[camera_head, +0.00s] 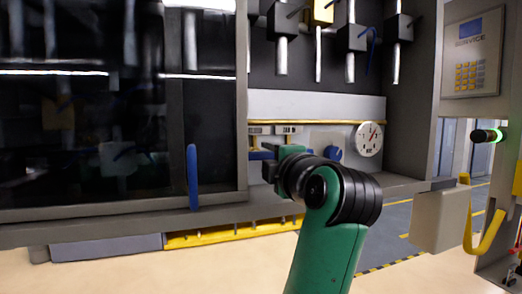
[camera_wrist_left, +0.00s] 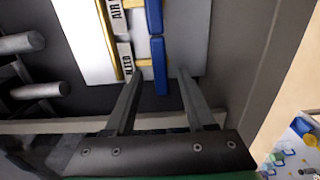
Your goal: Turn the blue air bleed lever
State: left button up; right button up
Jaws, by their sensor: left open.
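Blue lever bars show in the left wrist view, an upper one (camera_wrist_left: 154,16) and a lower one (camera_wrist_left: 159,68), beside white label plates reading AIR (camera_wrist_left: 115,18) and what looks like BLEED (camera_wrist_left: 126,60). My left gripper (camera_wrist_left: 159,76) is open, its fingers on either side of the lower bar's end. I cannot tell whether they touch it. In the head view my left gripper (camera_head: 268,162) reaches into the machine's opening, in front of the label plates (camera_head: 288,130), and partly hides the blue bars. My right gripper is not in view.
A dark sliding door with a blue handle (camera_head: 192,178) stands left of the opening. A white dial gauge (camera_head: 368,139) and a blue knob (camera_head: 334,154) are right of my gripper. Tool holders (camera_head: 352,36) hang above. A service panel (camera_head: 471,52) is at the right.

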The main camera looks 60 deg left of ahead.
aim_at(262, 156)
pick_arm(q)
jog(key=a, duration=0.3)
jog(key=a+p, duration=0.1)
jog(key=shift+w+a, duration=0.3)
jog(key=shift+a, duration=0.1)
jog(key=shift+c, duration=0.2)
grip_shut()
